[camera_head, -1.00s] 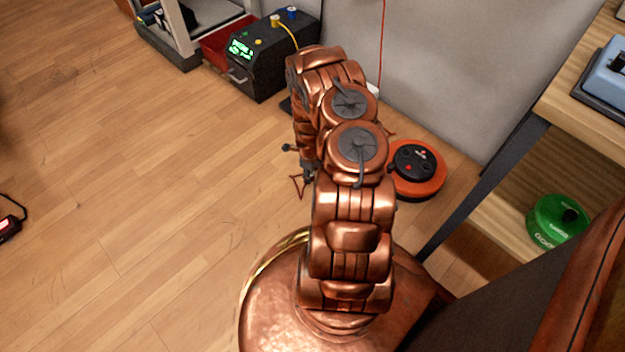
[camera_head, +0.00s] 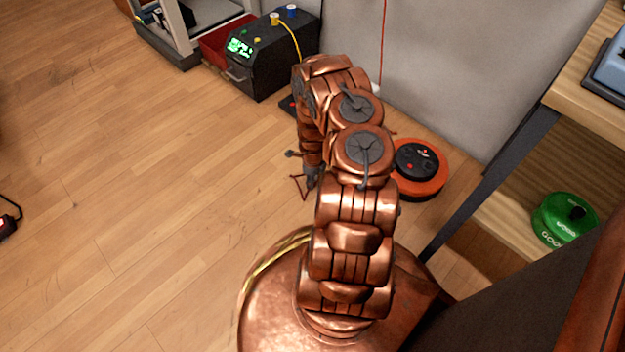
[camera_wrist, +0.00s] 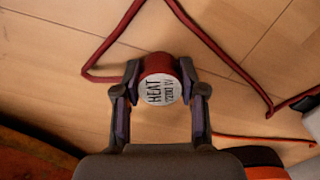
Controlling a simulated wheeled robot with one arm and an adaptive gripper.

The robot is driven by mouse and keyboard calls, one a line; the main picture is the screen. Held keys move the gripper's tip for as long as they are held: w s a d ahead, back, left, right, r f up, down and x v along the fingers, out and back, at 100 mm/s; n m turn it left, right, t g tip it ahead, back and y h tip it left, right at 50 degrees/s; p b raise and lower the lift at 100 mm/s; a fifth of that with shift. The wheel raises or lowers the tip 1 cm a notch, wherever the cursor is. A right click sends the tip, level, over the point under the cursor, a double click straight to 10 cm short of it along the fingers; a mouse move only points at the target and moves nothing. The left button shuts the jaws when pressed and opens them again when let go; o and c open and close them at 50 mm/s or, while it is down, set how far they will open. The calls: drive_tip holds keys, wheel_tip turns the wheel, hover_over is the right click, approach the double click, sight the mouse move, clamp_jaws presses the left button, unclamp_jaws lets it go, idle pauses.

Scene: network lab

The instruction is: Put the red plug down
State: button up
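The red plug (camera_wrist: 158,66) shows in the wrist view, with a white round label reading "HEAT 1200 W" facing the camera. My gripper (camera_wrist: 160,82) has a finger on each side of the plug and is shut on it. A red cord leads from the plug across the wooden floor. In the head view my gripper (camera_head: 312,178) is low near the floor, largely hidden by my arm, with a loop of red cord beside it. The plug itself cannot be made out there. Whether it touches the floor is unclear.
An orange cable reel (camera_head: 421,190) with a black top lies right of my arm by the wall. A black box (camera_head: 262,72) with a green display stands behind. A wooden shelf (camera_head: 585,108) is at right, a green reel (camera_head: 560,222) below. The floor at left is mostly clear.

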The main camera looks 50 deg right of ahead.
drive_tip(key=o, duration=0.4)
drive_tip(key=shift+r, duration=0.15)
drive_tip(key=w+a+r+n+p, duration=0.1)
drive_tip(key=a+r+n+p, duration=0.25)
drive_tip(key=r, duration=1.05)
drive_tip(key=w+a+r+n+p, duration=0.15)
drive_tip(key=a+r+n, duration=0.35)
drive_tip(key=r, duration=0.9)
drive_tip(key=s+a+r+n+g, duration=0.1)
drive_tip(key=s+a+r+n, duration=0.1)
drive_tip(key=a+r+n, duration=0.3)
drive_tip(key=s+a+r+n, duration=0.1)
drive_tip(key=s+a+r, duration=0.1)
drive_tip(key=a+r, duration=0.35)
drive_tip(key=s+a+r+n+g, duration=0.1)
drive_tip(key=s+a+r+n, duration=0.6)
drive_tip(key=s, duration=0.4)
drive_tip(key=s+a+r+n+g, duration=0.1)
drive_tip(key=s+a+r+n, duration=0.5)
drive_tip(key=s+r+n, duration=0.4)
drive_tip(key=shift+s+a+g, duration=0.3)
drive_tip(key=shift+s+a, duration=0.1)
drive_tip(key=shift+s, duration=0.6)
